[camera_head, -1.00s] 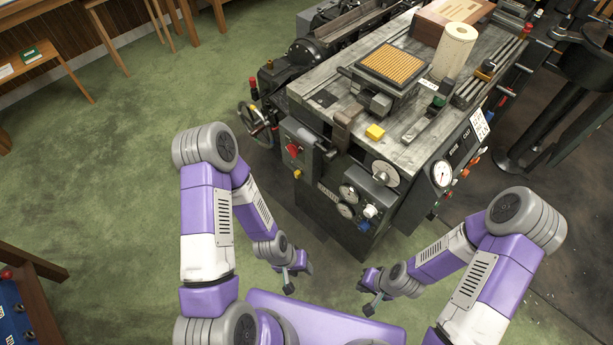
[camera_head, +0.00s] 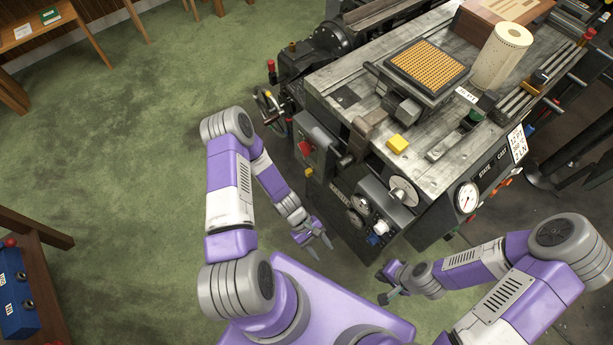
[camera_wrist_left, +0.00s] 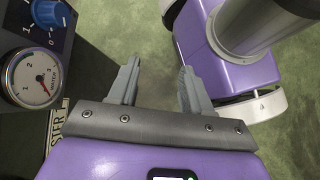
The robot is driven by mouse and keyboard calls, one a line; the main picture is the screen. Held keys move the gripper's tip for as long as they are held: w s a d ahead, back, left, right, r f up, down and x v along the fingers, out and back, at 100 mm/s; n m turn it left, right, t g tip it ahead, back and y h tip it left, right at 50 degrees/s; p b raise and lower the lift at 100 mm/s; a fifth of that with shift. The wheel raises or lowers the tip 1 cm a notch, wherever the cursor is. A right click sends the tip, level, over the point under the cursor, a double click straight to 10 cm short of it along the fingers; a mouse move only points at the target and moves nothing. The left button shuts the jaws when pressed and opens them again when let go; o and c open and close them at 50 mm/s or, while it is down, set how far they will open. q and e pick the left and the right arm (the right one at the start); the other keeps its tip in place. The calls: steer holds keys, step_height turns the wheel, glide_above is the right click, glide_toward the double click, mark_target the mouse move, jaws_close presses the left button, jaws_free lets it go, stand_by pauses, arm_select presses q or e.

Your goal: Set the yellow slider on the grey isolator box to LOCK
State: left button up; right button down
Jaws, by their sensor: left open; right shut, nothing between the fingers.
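The grey isolator box (camera_head: 318,138) is on the left front side of the casting machine, with a red knob (camera_head: 305,148) on its face. A small yellow part (camera_head: 308,172), seemingly the slider, shows at the box's lower edge; its setting and lettering are too small to read. My left gripper (camera_head: 321,247) is open and empty, below the box and apart from it, in front of the machine. In the left wrist view the open left fingers (camera_wrist_left: 160,88) have nothing between them. My right gripper (camera_head: 382,287) is shut and empty, low in front of the machine's right part.
The machine's front carries dials and a blue knob (camera_head: 374,240); a gauge (camera_wrist_left: 32,78) is close in the left wrist view. A handwheel (camera_head: 270,108) stands left of the box. Green floor to the left is free.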

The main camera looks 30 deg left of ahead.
arm_select(q)
steer(key=w+a+f+n+t+h+b, duration=0.1)
steer(key=w+a+f+n+t+h, duration=0.25)
steer(key=w+n+t, duration=0.35)
steer(key=n+t+y+b, duration=0.2)
steer(key=n+t+y, duration=0.3)
steer(key=n+t, duration=0.7)
glide_toward(306, 173)
steer(key=w, duration=0.2)
steer(key=x, duration=0.3)
steer(key=b+x, duration=0.1)
steer(key=x, duration=0.3)
steer(key=shift+d, duration=0.5)
steer(key=shift+c, duration=0.5)
jaws_close()
steer(key=shift+a+b, duration=0.1)
steer(key=shift+b, duration=0.2)
